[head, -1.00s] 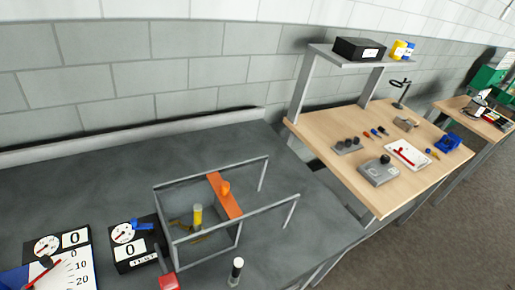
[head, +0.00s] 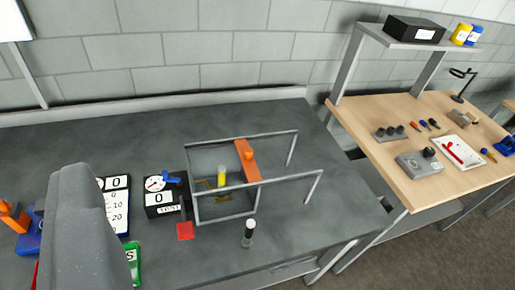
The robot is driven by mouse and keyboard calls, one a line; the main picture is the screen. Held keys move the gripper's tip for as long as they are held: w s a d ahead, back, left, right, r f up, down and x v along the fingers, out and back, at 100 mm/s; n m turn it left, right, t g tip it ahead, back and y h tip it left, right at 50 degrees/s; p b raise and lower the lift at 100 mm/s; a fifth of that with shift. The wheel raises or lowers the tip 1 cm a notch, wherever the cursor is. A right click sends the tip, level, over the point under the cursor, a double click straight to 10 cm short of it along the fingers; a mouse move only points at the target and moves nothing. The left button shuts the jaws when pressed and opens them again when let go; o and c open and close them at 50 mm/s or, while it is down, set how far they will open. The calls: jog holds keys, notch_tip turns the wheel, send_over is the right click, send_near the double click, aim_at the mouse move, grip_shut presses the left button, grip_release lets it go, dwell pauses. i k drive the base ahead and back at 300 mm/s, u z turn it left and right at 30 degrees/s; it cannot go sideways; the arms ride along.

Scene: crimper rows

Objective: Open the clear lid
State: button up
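A grey-framed clear box (head: 224,218) stands on the dark bench, with a yellow cylinder (head: 222,177) inside. Two rails (head: 265,184) run along its top and extend to the right onto thin posts. An orange bar with a knob (head: 247,163) lies across the rails near the box's right side. The clear lid itself is hard to make out; it seems to lie over the box, left of the orange bar. My gripper is not recognisable in the head view.
A gauge box (head: 161,198) and red block (head: 185,231) stand left of the clear box. A black-and-white cylinder (head: 248,232) stands in front. A large grey shape (head: 75,230) blocks the lower left. A wooden table (head: 405,175) with tools is right. Bench behind the box is clear.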

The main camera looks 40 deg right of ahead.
aim_at(251, 170)
jog(key=i, duration=1)
